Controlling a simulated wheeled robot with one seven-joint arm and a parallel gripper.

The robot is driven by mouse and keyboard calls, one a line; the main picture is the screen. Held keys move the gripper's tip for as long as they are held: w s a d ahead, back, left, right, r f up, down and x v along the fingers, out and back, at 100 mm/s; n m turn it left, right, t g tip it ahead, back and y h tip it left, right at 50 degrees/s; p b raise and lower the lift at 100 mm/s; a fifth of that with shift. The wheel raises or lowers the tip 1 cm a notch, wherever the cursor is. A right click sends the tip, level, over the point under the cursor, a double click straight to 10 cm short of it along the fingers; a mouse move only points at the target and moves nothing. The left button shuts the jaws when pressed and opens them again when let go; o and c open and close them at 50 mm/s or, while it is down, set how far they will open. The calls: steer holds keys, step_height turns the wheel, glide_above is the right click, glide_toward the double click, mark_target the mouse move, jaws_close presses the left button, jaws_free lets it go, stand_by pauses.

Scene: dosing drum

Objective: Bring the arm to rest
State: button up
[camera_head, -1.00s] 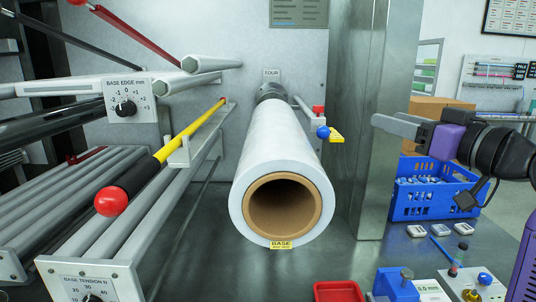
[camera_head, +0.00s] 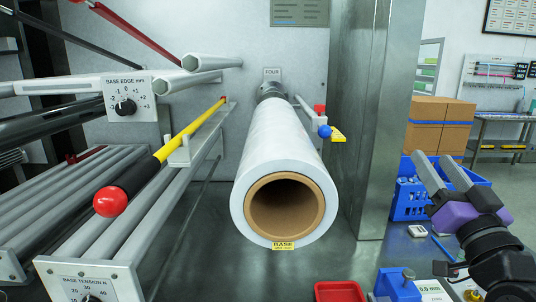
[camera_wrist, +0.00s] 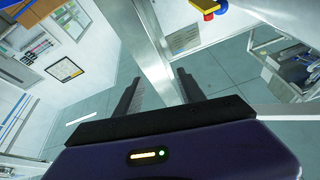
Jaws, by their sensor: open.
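My gripper (camera_head: 440,170) is at the right in the head view, with two grey fingers apart and a purple body. The fingers point up and a little left, with nothing between them. In the head view they overlap the blue crate behind. In the wrist view my gripper (camera_wrist: 160,88) shows two dark fingers spread wide, with a grey post and floor beyond.
A large white roll (camera_head: 270,145) tagged BASE juts forward at the centre. A steel post (camera_head: 365,120) stands between it and my arm. A blue crate (camera_head: 405,205) is behind my gripper. A red tray (camera_head: 338,291) and a blue block (camera_head: 398,284) lie at the front.

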steer(key=s+a+f+g+h, duration=0.1)
steer(key=s+a+f+h, duration=0.2)
steer(key=s+f, duration=1.4)
steer(key=s+a+f+g+y, duration=0.1)
steer(key=s+a+f+g, duration=0.1)
steer(key=s+f, duration=0.3)
steer(key=s+a+f+n+g+y, duration=0.1)
steer(key=s+f, duration=0.5)
steer(key=s, duration=0.6)
steer(key=s+a+f+n+g+y, duration=0.1)
steer(key=s+a+f+g, duration=0.2)
steer(key=s, duration=0.6)
step_height(320, 180, down, 2)
steer(key=shift+s+a+f, duration=0.2)
steer(key=shift+s+a, duration=0.1)
steer(key=shift+a, duration=0.3)
